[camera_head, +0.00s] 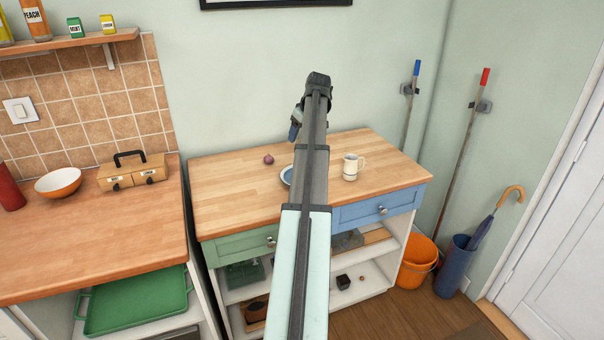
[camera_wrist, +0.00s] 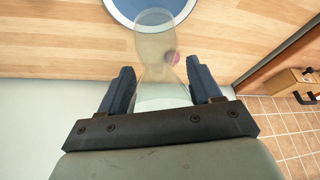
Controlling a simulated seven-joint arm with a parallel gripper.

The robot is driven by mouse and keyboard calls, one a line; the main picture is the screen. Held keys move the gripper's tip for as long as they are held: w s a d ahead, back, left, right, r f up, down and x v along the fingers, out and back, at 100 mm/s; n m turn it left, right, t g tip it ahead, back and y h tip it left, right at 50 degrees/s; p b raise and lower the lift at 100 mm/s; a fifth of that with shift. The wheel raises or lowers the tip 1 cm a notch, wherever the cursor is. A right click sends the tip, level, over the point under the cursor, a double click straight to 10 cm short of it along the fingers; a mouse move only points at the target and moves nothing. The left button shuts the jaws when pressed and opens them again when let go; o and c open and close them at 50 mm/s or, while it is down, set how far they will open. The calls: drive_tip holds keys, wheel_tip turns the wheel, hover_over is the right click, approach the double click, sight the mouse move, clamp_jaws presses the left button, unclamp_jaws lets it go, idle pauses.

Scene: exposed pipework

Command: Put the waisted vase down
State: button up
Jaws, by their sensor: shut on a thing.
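The waisted vase (camera_wrist: 155,50) is clear, see-through glass; in the wrist view it stands out between the two dark fingers. My gripper (camera_wrist: 160,75) is shut on it, with one finger on each side. In the head view my gripper (camera_head: 296,123) is raised over the back of the wooden-topped counter (camera_head: 225,180), partly behind my own arm. I cannot make out the vase in the head view. I cannot tell how high the vase is above the counter.
The plate (camera_head: 286,175) is mostly hidden by my arm in the head view. A purple onion (camera_head: 268,159) lies left of it; a cream jug (camera_head: 352,167) stands right. The counter's left part is clear. A toolbox (camera_head: 132,172) stands on the neighbouring worktop.

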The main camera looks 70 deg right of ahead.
drive_tip(key=shift+f, duration=5)
drive_tip(key=o, duration=1.1)
drive_tip(key=shift+f, duration=0.15)
drive_tip(key=shift+o, duration=0.2)
drive_tip(key=v, duration=1.2)
